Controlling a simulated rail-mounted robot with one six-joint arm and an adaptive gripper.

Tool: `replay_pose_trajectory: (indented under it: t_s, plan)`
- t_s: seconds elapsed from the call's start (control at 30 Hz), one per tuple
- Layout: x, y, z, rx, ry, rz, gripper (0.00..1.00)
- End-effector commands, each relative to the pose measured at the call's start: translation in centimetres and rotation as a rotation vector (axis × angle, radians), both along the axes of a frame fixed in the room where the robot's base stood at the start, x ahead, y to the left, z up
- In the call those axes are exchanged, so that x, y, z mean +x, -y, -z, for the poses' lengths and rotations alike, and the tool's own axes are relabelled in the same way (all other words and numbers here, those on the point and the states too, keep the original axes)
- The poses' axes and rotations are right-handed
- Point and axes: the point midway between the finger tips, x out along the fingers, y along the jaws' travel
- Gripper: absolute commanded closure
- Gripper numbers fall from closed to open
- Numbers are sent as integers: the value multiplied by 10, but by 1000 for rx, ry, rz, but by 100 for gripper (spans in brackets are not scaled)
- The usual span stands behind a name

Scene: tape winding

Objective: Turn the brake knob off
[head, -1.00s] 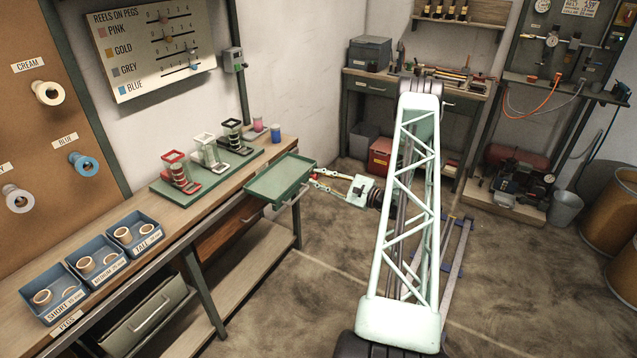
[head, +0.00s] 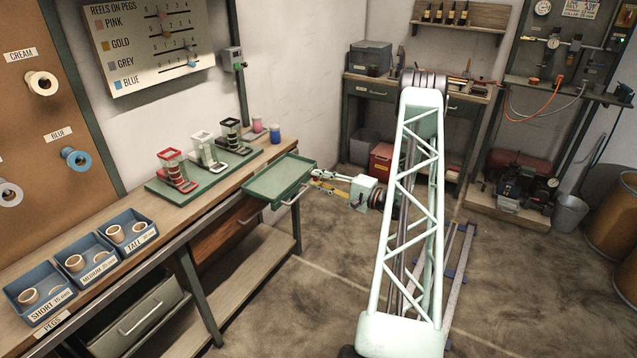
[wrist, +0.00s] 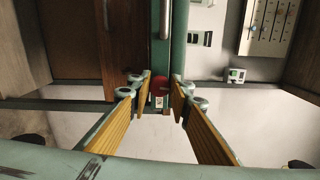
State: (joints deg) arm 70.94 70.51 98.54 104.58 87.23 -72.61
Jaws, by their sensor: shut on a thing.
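My gripper (head: 312,178) reaches left to the right end of the workbench, just beside the green tray. In the wrist view its two yellow-padded fingers (wrist: 161,88) close in from both sides on a small red knob (wrist: 160,83). I take this to be the brake knob; it sits on a green frame, with a small pale label below it. The fingertips are shut on the knob. In the head view the fingers largely hide the knob, and its turned position cannot be read.
The green tray (head: 262,189) sits at the bench (head: 80,260) end, close to my fingers. Behind it stand several reel holders on a green base (head: 160,193), with pink and blue pots. Blue peg bins (head: 25,312) are at front left. The floor between bench and arm is clear.

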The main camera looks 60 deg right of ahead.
Motion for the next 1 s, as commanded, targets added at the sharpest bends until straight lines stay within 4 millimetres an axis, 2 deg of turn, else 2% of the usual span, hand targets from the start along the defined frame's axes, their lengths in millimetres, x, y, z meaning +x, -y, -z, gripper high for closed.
replay_pose_trajectory:
  t_s: [0.33,0.8,0.83,0.93,1.0]
  plan:
    - [0,0,1,-121,8,0,92]
    - [0,0,1,-134,9,0,92]
    - [0,0,1,-134,9,0,79]
    - [0,0,1,-134,9,0,70]
    - [0,0,1,-134,9,0,69]
